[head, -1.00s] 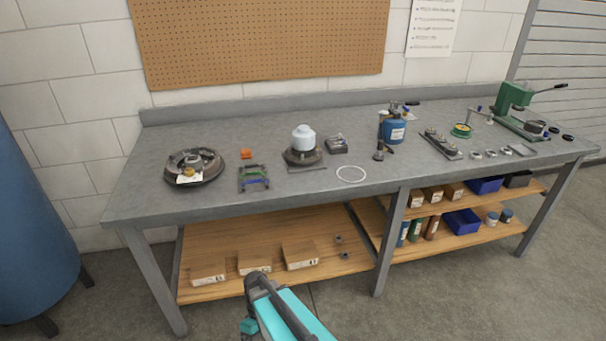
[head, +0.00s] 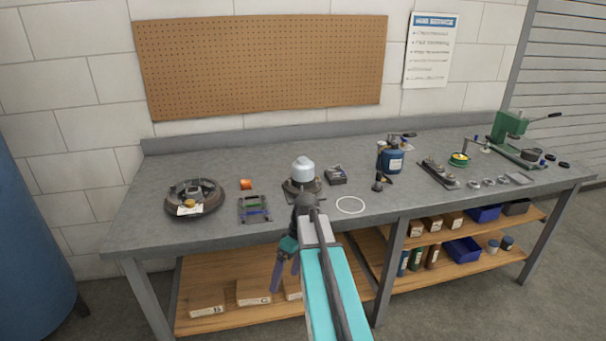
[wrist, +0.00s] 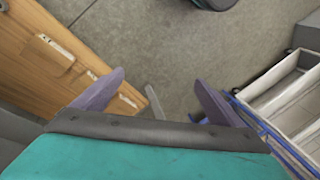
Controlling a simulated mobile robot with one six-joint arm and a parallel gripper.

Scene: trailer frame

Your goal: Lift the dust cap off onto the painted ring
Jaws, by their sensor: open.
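The dust cap appears to be the pale grey-blue dome (head: 303,172) on a dark round hub (head: 301,189) near the middle of the bench. The painted ring (head: 350,213) is a thin white circle on the bench top, to the right and nearer the front edge. It looks empty. My gripper (head: 285,272) is in front of the bench, below the top's edge and apart from the cap. In the wrist view my gripper (wrist: 158,98) is open, with two purple fingers spread and nothing between them. Neither cap nor ring shows there.
A small dark box (head: 336,176) stands just right of the hub. A small rack (head: 255,209), orange piece (head: 246,184) and brake drum (head: 193,198) lie left. A blue canister (head: 391,160) stands right. The lower shelf (head: 235,315) holds boxes near my gripper.

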